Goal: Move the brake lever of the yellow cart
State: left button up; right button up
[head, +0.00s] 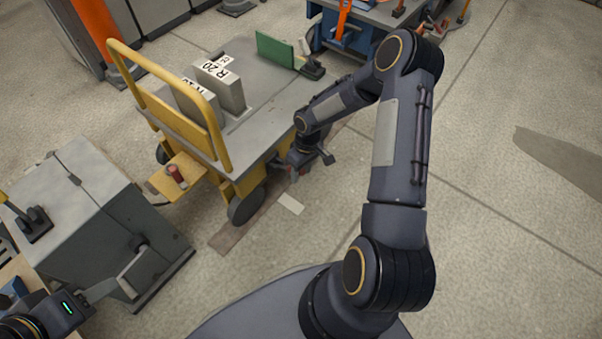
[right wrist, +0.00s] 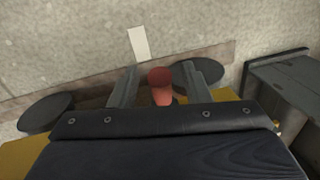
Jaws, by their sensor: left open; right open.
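The yellow cart (head: 245,185) stands left of centre in the head view, with a grey deck and a yellow push handle. Its red-tipped lever (right wrist: 160,84) shows in the right wrist view, standing out from the cart's side between the two fingers. My left gripper (head: 138,272) is open at the lower left, beside a grey cabinet, away from the cart.
Grey blocks (head: 222,86) and a green plate (head: 275,48) are on the deck. A red cylinder (head: 175,173) is on the cart's yellow side step. The grey cabinet (head: 100,215) stands to the left. A blue cart (head: 345,35) is behind. Floor at right is clear.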

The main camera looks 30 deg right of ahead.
jog(key=shift+f, duration=0.15)
jog(key=shift+c, duration=0.2)
grip_shut()
pick_arm(q)
jog(key=shift+f, duration=0.1)
